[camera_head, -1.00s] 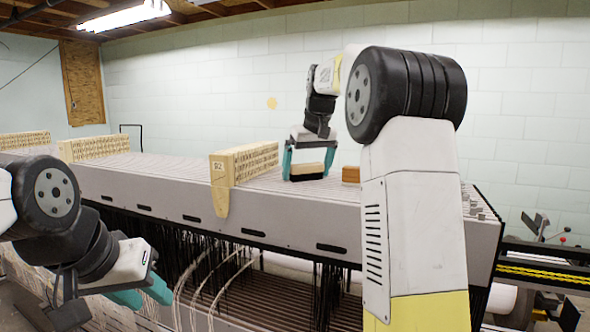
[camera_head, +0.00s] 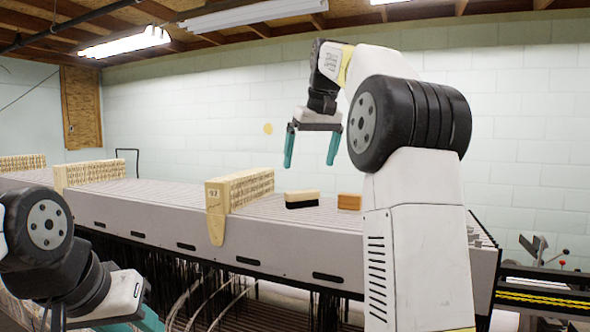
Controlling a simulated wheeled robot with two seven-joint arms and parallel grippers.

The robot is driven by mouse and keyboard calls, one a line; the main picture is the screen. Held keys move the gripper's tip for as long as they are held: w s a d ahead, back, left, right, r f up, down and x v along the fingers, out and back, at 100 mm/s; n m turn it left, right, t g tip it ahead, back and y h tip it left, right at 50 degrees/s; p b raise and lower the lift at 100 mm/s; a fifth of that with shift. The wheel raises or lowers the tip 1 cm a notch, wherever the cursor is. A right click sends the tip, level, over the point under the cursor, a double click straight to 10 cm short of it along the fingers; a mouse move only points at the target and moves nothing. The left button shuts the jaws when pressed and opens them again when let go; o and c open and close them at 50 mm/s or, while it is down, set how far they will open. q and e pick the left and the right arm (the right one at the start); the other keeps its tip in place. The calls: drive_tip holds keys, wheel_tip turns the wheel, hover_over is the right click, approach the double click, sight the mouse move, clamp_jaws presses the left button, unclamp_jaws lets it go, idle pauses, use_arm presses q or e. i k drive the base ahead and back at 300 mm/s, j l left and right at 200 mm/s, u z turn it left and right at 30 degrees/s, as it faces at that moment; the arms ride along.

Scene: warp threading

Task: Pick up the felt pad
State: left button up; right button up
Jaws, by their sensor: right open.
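A small block with a black lower part and a cream top (camera_head: 302,199), which looks like the felt pad, lies on the slatted top of the long grey loom frame (camera_head: 290,238). My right gripper (camera_head: 309,165) is above it, pointing down, with its two teal fingers wide apart and nothing between them. Clear space separates the fingertips from the block. My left gripper (camera_head: 150,322) is low at the left, in front of the frame. Only part of its teal fingers shows, cut off by the bottom edge.
An orange-brown block (camera_head: 349,201) lies just right of the black and cream block, near my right arm. A pale wooden slotted rack (camera_head: 240,190) stands to the left, with similar racks (camera_head: 90,173) farther left. The slatted top between them is clear.

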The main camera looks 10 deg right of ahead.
sight(350, 204)
drive_tip(key=z, duration=0.95)
